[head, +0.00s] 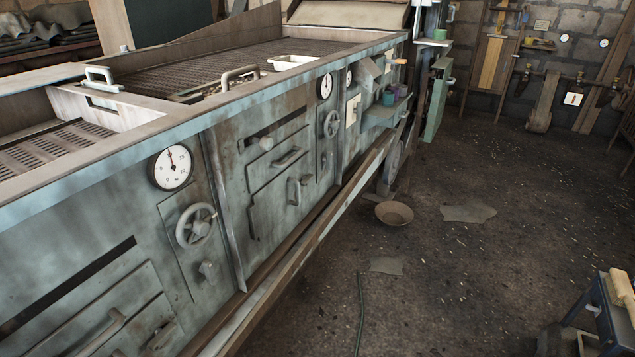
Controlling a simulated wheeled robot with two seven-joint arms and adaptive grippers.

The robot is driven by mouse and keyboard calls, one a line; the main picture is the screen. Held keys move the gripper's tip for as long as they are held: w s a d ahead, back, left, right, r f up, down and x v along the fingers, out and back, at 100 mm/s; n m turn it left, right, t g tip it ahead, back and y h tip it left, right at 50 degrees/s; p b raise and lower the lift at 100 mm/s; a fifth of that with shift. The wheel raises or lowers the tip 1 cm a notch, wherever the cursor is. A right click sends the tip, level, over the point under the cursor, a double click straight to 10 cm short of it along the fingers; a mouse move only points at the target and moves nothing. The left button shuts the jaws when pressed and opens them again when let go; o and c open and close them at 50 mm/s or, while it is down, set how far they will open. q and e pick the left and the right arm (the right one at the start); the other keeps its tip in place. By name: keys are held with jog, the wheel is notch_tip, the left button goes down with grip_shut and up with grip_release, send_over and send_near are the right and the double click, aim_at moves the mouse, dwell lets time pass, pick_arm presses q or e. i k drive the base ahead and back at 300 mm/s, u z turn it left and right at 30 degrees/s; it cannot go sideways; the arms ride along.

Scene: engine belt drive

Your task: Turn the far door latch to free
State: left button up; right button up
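The far door (268,195) is a worn grey-green metal panel in the long machine's side, in the middle left of the head view. It looks closed. A bar handle (287,158) runs across its upper part. The far door latch (296,190) is a small grey lever below and right of that handle. It looks roughly upright, but its exact angle is hard to tell. A nearer door (85,310) at the lower left has its own handle (100,333) and a latch (160,336). Neither gripper is in view.
Dials (172,167) and handwheels (196,225) sit on the machine's front. A long rail (290,262) runs along its foot. A rusty bowl (394,213) stands out near the far end. A blue stand (610,318) is at lower right. The floor between is mostly clear.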

aim_at(306, 180)
jog(key=z, duration=0.55)
jog(key=i, duration=1.5)
jog(key=u, duration=0.15)
